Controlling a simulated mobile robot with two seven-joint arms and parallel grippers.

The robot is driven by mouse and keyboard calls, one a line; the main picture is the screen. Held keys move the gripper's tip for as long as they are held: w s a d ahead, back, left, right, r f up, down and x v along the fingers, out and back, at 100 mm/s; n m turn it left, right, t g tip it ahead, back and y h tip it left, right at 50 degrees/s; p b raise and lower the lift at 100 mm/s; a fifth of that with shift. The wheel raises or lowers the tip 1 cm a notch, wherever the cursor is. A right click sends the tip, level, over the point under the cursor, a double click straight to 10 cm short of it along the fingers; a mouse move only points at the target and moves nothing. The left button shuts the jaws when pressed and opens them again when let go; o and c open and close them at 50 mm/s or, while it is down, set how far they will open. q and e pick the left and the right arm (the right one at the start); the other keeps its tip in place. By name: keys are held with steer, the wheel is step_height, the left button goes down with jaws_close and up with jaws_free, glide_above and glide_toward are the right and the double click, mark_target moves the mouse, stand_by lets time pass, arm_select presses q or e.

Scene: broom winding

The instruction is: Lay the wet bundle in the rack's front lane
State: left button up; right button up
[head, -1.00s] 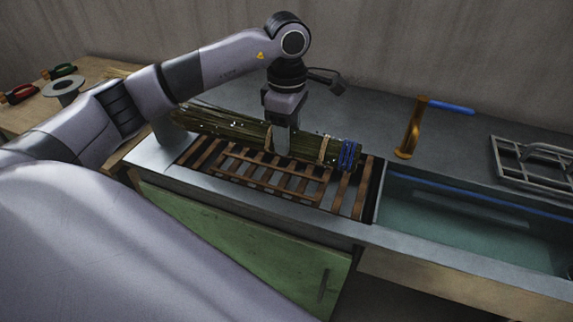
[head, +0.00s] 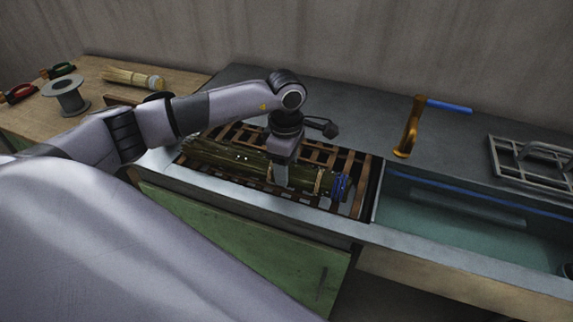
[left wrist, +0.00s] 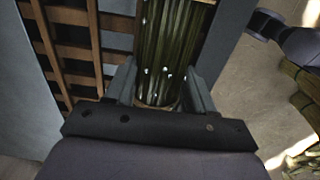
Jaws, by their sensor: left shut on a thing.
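The wet bundle (head: 225,159) is dark green with shiny droplets, pale ties and blue bands (head: 341,187) at its right end. It lies lengthwise along the front side of the brown slatted rack (head: 352,166); I cannot tell whether it touches the slats. My left gripper (head: 281,181) points down and is shut on the bundle right of its middle. In the left wrist view the bundle (left wrist: 168,45) sits between the two fingers, with rack slats (left wrist: 93,40) on the left. The rack's back part shows bare slats. My right gripper is not in view.
A water basin (head: 470,225) is right of the rack, with a brass tap (head: 409,128) behind it and a metal grate (head: 535,165) at far right. A spool (head: 66,97), a pale broom bundle (head: 133,78) and red-handled tool (head: 20,93) lie on the left bench.

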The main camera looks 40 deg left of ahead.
arm_select(q)
steer(key=o, duration=1.2)
steer(key=shift+f, duration=0.1)
steer(key=shift+r, duration=0.25)
step_height(320, 180, up, 12)
steer(key=shift+f+b, duration=0.1)
steer(key=shift+b, duration=0.45)
